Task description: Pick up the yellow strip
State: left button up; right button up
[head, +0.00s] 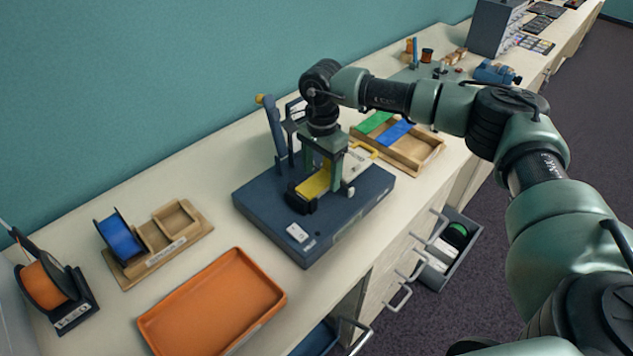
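The yellow strip (313,186) lies on a dark blue base (268,212) in the middle of the bench. A black piece sits under its near left end. My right gripper (322,178) is directly over the strip, pointing down. Its two fingers stand apart, one on each side of the strip, and hide part of it. Whether they touch the strip cannot be made out. My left gripper is not in view.
A blue lever (274,132) rises close behind my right gripper. A wooden tray (417,152) with green and blue strips is to the right. An orange tray (212,304), wooden holder (160,244) and orange spool (45,284) are left. A drawer (451,258) stands open below.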

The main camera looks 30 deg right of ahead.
jog(key=c, duration=1.2)
jog(key=shift+r, duration=0.15)
